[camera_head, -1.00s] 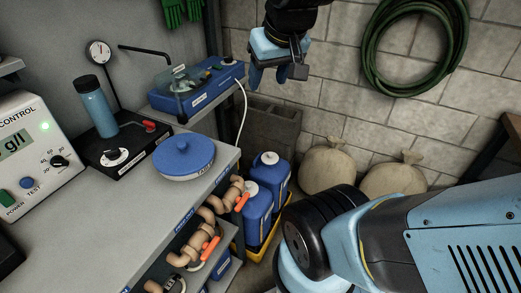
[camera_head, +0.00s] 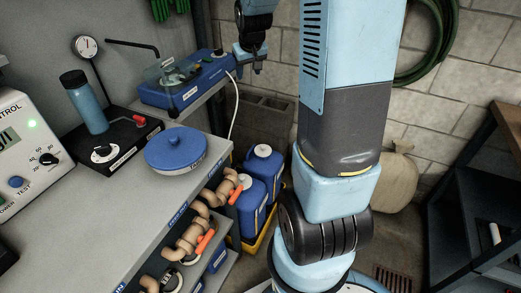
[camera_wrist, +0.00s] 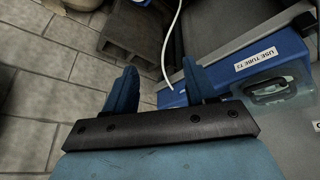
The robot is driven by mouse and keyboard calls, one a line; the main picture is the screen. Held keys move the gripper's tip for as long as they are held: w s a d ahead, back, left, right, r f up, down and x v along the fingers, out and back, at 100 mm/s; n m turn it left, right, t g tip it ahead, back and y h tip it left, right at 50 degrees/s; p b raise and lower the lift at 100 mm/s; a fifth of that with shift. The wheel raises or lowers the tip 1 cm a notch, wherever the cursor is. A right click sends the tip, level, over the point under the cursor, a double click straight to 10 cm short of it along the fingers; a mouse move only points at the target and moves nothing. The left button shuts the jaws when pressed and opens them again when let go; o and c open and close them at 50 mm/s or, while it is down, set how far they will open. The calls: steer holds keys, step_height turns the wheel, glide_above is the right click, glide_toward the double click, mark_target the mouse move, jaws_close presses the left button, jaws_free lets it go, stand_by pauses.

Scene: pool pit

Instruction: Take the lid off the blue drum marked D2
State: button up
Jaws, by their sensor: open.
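Two blue drums with white caps stand side by side below the bench end, a nearer one (camera_head: 250,203) and a farther one (camera_head: 264,166). I cannot read a D2 mark on either. A round blue lid-like piece with a knob (camera_head: 175,152) sits on the bench top; the label on its edge is too small to read. My gripper (camera_head: 251,70) is open and empty, pointing down beside the far blue device, above and behind the drums. In the wrist view its two blue fingers (camera_wrist: 160,82) are spread apart with nothing between them. No drum is recognisable there.
Pipes with orange handles (camera_head: 205,240) jut from the bench. The drums stand in a yellow tray (camera_head: 262,236). Concrete blocks (camera_head: 266,116) stand behind.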

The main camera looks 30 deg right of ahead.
steer(key=w+d+f, duration=0.4)
steer(key=f, duration=0.4)
steer(key=w+d+f, duration=0.3)
steer(key=w+f, duration=0.2)
steer(key=f, duration=0.4)
steer(key=m, duration=0.1)
glide_toward(263, 146)
steer(key=shift+y, duration=0.3)
steer(key=shift+d+x, duration=0.15)
steer(key=shift+x, duration=2.25)
steer(key=shift+d+x, duration=0.15)
steer(key=shift+x, duration=2.25)
steer(key=shift+s, duration=0.1)
steer(key=shift+c, duration=0.3)
jaws_close()
steer(key=shift+r, duration=0.1)
